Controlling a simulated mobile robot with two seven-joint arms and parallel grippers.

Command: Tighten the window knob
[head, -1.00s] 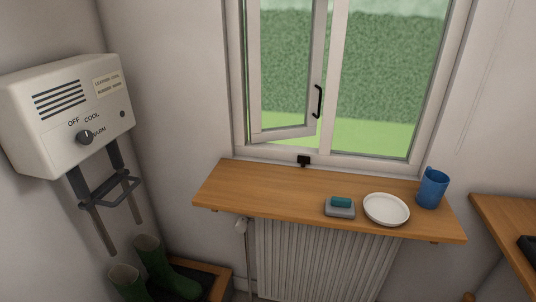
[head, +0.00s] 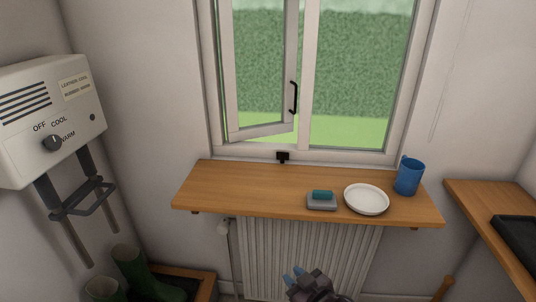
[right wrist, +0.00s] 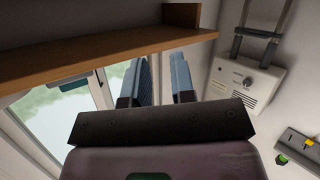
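The window (head: 262,75) has its left sash (head: 262,65) swung ajar, with a black handle (head: 293,97) on that sash. A small black knob-like fitting (head: 283,156) sits at the bottom of the window frame, just above the back of the wooden shelf. I cannot tell how tight it is. My right gripper (head: 293,272) is at the bottom of the head view, in front of the radiator and below the shelf, well apart from the fitting. In the right wrist view its two blue fingers (right wrist: 160,72) stand apart with nothing between them. My left gripper is not in view.
The wooden shelf (head: 240,184) holds a teal-and-grey sponge or brush (head: 321,202), a white plate (head: 366,199) and a blue mug (head: 408,176); its left half is clear. A radiator (head: 300,250) is below. A dryer box (head: 50,120) and green boots (head: 140,272) stand left.

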